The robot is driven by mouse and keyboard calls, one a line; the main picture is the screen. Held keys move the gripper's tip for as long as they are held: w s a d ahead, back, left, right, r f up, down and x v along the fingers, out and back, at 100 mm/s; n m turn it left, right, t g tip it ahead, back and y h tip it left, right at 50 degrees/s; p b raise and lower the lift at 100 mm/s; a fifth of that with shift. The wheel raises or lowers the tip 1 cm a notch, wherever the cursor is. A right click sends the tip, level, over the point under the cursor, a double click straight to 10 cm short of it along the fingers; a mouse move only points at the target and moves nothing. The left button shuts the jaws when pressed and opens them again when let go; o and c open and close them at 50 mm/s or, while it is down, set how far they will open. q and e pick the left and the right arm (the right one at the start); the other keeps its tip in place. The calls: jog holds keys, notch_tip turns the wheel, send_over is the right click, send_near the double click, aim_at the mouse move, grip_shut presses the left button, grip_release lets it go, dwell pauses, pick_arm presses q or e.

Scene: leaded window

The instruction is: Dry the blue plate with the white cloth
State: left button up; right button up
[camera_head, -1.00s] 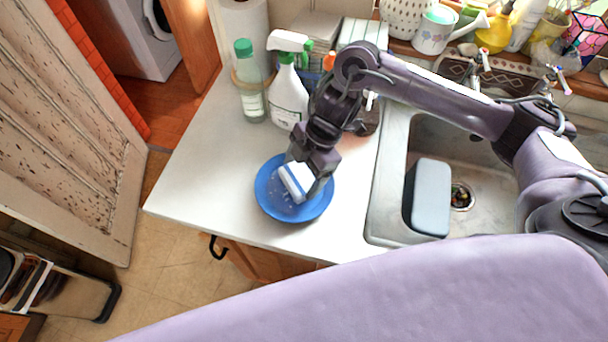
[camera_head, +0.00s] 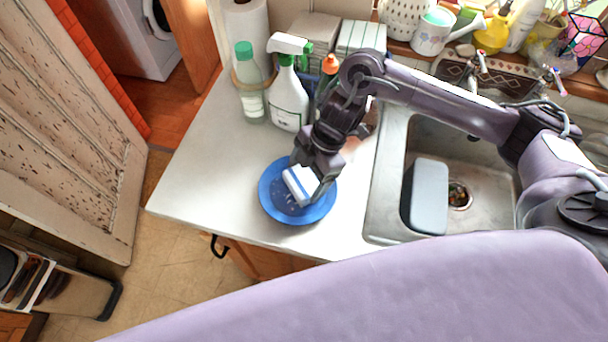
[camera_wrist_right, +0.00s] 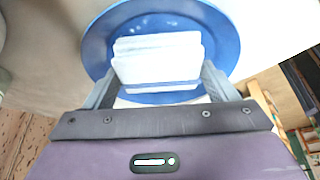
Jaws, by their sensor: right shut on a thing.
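The blue plate (camera_head: 279,208) lies on the white counter, left of the sink, with small pale spots on its surface. My right gripper (camera_head: 309,180) is over the plate and shut on the folded white cloth (camera_head: 297,187), which has a blue stripe. The cloth appears to rest on the plate's middle. In the right wrist view, the cloth (camera_wrist_right: 158,58) sits between the fingers, with the blue plate (camera_wrist_right: 222,38) behind it. My left gripper is not in view.
A spray bottle (camera_head: 288,98) and a green-capped bottle (camera_head: 249,90) stand behind the plate. The metal sink (camera_head: 388,200) is to the right, with a grey block (camera_head: 428,196) in it. The counter (camera_head: 205,165) is clear left of the plate.

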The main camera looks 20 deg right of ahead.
jog(key=shift+d, duration=0.25)
jog(key=shift+a+p, duration=0.4)
jog(key=shift+a, duration=0.7)
jog(key=shift+d, duration=1.15)
jog(key=shift+a+p, duration=0.35)
jog(key=shift+a, duration=0.8)
jog(key=shift+s+d+f, duration=0.1)
jog(key=shift+d, duration=0.5)
jog(key=shift+w, duration=0.55)
jog(key=shift+s+p, duration=0.75)
jog(key=shift+s, duration=0.35)
jog(key=shift+w, duration=1.1)
jog(key=shift+s+r, duration=0.2)
jog(key=shift+s, duration=0.4)
jog(key=shift+s+p, duration=0.4)
jog(key=shift+s, duration=0.1)
jog(key=shift+w+f, duration=0.15)
jog(key=shift+w, duration=0.45)
